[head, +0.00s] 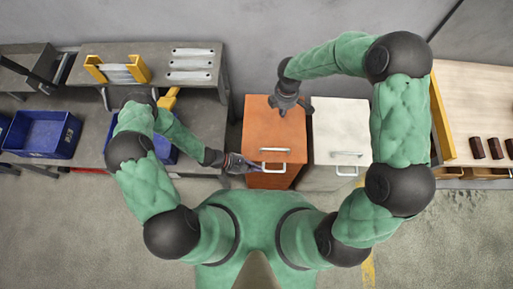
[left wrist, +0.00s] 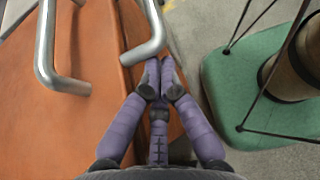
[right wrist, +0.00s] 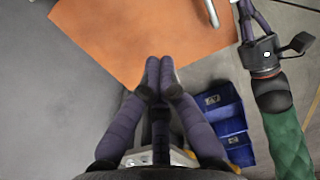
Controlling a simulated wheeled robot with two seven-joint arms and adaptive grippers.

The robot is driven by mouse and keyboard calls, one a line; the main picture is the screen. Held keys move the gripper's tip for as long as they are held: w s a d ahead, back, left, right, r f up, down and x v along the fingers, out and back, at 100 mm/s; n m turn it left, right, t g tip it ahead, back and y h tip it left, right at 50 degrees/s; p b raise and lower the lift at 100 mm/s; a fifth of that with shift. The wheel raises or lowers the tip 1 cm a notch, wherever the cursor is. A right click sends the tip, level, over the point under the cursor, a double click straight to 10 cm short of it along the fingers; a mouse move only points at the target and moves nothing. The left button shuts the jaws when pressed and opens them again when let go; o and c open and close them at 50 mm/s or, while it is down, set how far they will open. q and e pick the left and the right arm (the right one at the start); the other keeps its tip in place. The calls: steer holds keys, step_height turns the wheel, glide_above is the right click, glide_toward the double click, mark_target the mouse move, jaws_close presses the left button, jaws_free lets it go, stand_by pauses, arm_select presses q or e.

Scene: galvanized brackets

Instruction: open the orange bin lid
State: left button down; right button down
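The orange bin (head: 258,131) stands in the middle of the head view, and its lid looks flat and closed. A metal handle (head: 274,150) lies on the lid, and a second one (head: 273,172) is lower at the front. Both handles show in the left wrist view, the nearer one (left wrist: 151,28) just ahead of my fingertips. My left gripper (left wrist: 159,68) has its fingertips together beside that handle's bend; whether they touch it is unclear. My right gripper (head: 290,103) is above the lid's far part. In the right wrist view, its fingertips (right wrist: 160,64) are together and empty over the orange lid (right wrist: 140,35).
A white bin (head: 340,128) stands right beside the orange one. On the left, a grey workbench (head: 130,60) has yellow holders and metal brackets, with blue bins (head: 45,133) nearby. A wooden table (head: 480,100) with dark blocks is on the right.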

steer(key=c, duration=1.1)
jaws_free()
